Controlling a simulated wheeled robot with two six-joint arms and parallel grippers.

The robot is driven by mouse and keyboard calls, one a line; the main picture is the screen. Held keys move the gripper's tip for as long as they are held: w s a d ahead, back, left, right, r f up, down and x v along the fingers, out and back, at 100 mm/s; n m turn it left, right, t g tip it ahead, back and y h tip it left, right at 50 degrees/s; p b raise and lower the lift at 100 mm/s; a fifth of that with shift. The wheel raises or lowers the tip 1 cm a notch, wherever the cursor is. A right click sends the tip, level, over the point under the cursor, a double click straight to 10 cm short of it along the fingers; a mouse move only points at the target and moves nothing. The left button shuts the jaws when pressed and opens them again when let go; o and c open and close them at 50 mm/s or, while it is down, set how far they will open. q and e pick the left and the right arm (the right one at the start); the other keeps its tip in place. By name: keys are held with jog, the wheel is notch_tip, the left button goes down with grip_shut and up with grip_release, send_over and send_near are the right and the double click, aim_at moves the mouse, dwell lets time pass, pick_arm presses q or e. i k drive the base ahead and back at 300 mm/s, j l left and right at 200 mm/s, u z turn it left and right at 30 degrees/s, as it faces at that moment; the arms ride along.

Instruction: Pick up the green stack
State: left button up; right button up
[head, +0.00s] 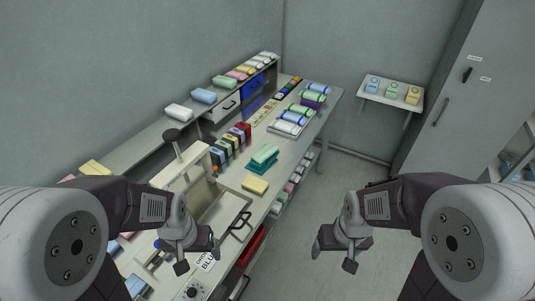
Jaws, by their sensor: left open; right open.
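A pale green stack (265,152) sits on a dark teal holder (261,166) on the long bench, around the middle of the head view. A yellow stack (255,185) lies on the bench just nearer to me. My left gripper (198,251) is open and empty over the near part of the bench, well short of the green stack. My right gripper (335,251) is open and empty over the floor, to the right of the bench. Another green bundle (224,82) lies on the raised shelf behind the bench.
A machine with a raised lid (180,172) and black handles stands on the bench left of the yellow stack. A row of coloured boxes (230,143) stands behind the green stack. Trays of rolled bundles (290,126) lie farther back. Clear floor (345,180) runs right of the bench.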

aim_at(265, 152)
jog(key=i+l+u, duration=0.4)
jog(key=i+l, duration=0.15)
jog(key=i+l+u, duration=0.2)
jog(key=l, duration=0.25)
jog(key=i+l+u, duration=0.2)
jog(key=l, duration=0.25)
jog(key=i+l+u, duration=0.15)
jog(key=l, duration=0.25)
jog(key=i+l+u, duration=0.2)
jog(key=l, duration=0.3)
jog(key=i+l+u, duration=0.2)
jog(key=l, duration=0.25)
jog(key=l+u, duration=0.2)
jog(key=l, duration=0.3)
